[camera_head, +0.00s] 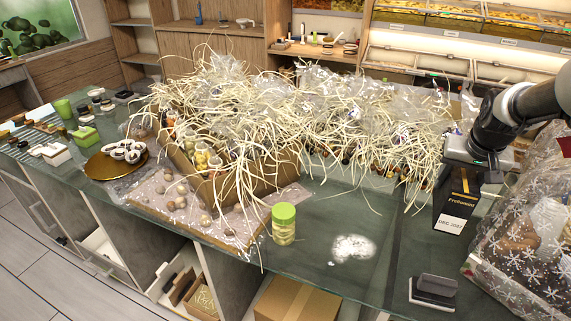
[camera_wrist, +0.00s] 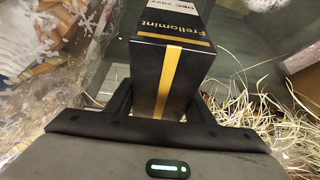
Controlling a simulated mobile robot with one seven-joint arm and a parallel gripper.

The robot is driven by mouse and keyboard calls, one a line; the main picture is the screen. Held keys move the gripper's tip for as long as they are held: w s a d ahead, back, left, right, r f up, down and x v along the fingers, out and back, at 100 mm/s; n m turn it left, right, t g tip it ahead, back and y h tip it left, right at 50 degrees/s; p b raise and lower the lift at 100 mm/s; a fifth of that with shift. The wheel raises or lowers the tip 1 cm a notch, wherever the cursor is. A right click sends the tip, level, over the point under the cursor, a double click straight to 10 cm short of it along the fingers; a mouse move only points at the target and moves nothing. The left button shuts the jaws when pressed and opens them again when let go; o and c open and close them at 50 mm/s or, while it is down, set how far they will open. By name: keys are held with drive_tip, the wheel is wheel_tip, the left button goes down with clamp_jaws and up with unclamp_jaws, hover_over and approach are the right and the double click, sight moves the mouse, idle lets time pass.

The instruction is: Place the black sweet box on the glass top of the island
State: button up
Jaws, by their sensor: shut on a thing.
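The black sweet box (camera_head: 457,200) has a gold stripe and a white label. It is at the right of the head view, upright, by the glass top of the island (camera_head: 340,280). I cannot tell whether its base touches the glass. My gripper (camera_head: 478,152) is above it and shut on its upper end. In the wrist view the black sweet box (camera_wrist: 172,65) sits between the two fingers of my gripper (camera_wrist: 160,108). The fingertips are partly hidden by the box.
A snowflake-wrapped hamper (camera_head: 525,240) stands close to the right. A straw-filled hamper box (camera_head: 215,185) and loose straw cover the middle. A green-lidded jar (camera_head: 284,224), white powder (camera_head: 353,248) and a dark block (camera_head: 436,288) are in front. Some glass around the powder is bare.

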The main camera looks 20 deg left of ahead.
wheel_tip(320, 180, down, 10)
drive_tip(key=shift+r+b, duration=0.1)
drive_tip(key=shift+b, duration=0.9)
drive_tip(key=shift+f, duration=0.2)
drive_tip(key=o, duration=1.3)
drive_tip(key=shift+r, duration=0.1)
